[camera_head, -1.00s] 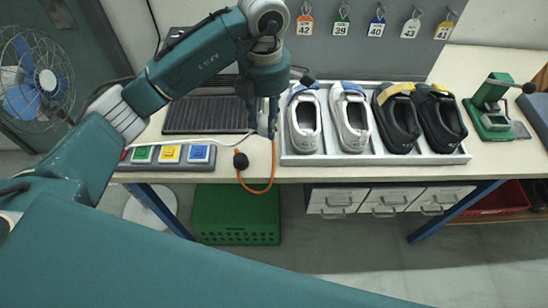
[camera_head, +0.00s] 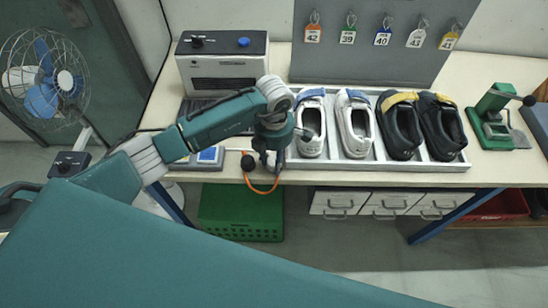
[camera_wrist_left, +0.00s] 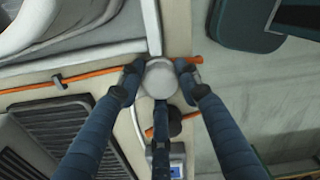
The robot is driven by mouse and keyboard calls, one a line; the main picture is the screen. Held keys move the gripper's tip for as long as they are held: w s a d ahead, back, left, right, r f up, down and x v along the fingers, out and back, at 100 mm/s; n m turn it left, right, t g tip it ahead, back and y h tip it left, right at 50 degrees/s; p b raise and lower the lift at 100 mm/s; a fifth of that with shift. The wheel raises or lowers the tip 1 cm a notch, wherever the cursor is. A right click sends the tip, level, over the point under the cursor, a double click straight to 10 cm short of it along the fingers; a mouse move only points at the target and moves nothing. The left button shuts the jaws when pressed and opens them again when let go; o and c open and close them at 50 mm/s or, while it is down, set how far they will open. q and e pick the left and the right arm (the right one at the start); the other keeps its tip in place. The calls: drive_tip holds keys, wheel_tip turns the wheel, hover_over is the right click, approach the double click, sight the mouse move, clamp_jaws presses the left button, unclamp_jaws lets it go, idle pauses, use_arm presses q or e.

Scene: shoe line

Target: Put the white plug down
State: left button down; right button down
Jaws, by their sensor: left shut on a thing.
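The white plug (camera_wrist_left: 160,78) is a pale round piece between the fingertips of my left gripper (camera_wrist_left: 159,82) in the left wrist view. The fingers are shut on it. In the head view my left gripper (camera_head: 268,162) is low over the table's front edge, just left of the shoe tray, and hides most of the plug. I cannot tell whether the plug touches the table. An orange cord (camera_head: 265,191) loops over the front edge below the gripper, beside a black round knob (camera_head: 248,163). My right gripper is not in view.
A white tray (camera_head: 330,171) with white and black shoes stands just right of the gripper. A button panel (camera_head: 209,158) lies to the left and a grey machine (camera_head: 222,65) behind. A green press (camera_head: 492,120) stands far right. A green crate (camera_head: 240,215) is below.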

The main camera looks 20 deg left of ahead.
sight(274, 159)
use_arm(q)
drive_tip(key=shift+f, duration=0.15)
drive_tip(key=c, duration=1.2)
unclamp_jaws()
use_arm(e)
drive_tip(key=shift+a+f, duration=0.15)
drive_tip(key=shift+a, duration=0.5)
use_arm(q)
drive_tip(key=shift+r, duration=0.3)
wheel_tip(274, 159, up, 12)
drive_tip(key=b, duration=0.4)
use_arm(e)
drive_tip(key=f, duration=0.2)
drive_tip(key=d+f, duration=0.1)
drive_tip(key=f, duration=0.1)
use_arm(q)
drive_tip(key=shift+f, duration=0.1)
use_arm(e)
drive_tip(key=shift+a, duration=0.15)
